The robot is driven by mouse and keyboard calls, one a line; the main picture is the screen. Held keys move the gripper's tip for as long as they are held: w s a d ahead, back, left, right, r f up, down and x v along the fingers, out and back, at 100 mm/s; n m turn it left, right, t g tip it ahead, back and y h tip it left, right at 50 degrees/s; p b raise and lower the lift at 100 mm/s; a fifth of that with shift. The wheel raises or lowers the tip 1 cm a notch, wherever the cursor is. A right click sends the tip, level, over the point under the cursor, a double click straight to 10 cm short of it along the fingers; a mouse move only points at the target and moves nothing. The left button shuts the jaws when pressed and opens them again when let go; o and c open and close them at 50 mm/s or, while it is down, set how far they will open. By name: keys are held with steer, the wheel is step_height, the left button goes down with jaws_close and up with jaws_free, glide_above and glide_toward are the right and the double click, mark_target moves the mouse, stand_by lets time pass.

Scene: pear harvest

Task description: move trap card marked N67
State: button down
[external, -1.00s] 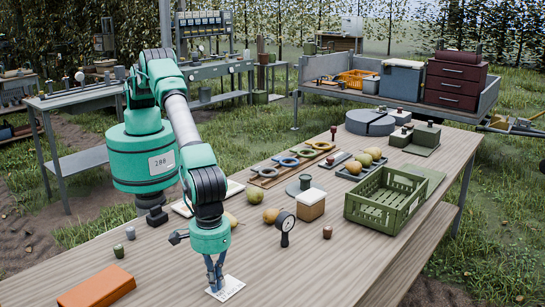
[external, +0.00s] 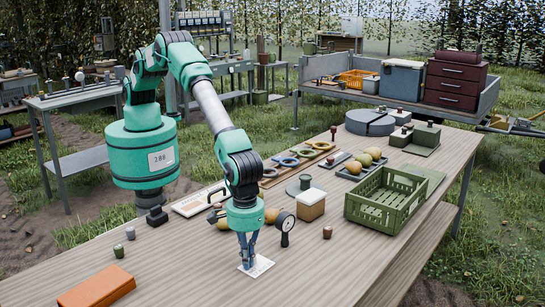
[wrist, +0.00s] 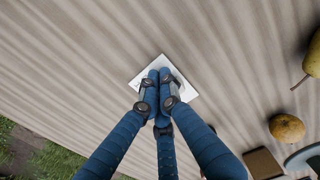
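A small white card (external: 263,267) with faint dark print lies on the wooden table, near its front middle; I cannot read the mark. My gripper (external: 246,266) points down onto the card, its blue fingertips at or touching its top. In the wrist view the fingertips (wrist: 159,73) are together over the middle of the white card (wrist: 181,83) and hide most of its face. The card looks flat on the table, not pinched between the fingers.
A green crate (external: 387,200) is farther right. An orange block (external: 96,287) lies front left. The table's front right is clear.

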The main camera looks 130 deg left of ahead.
mark_target(238, 276)
steer(key=shift+d, duration=0.15)
steer(key=shift+d, duration=0.5)
steer(key=d, duration=0.3)
steer(key=shift+r, duration=0.2)
step_height(238, 276, up, 10)
steer(key=p, duration=0.1)
steer(key=shift+a+f, duration=0.15)
steer(key=shift+f, duration=0.1)
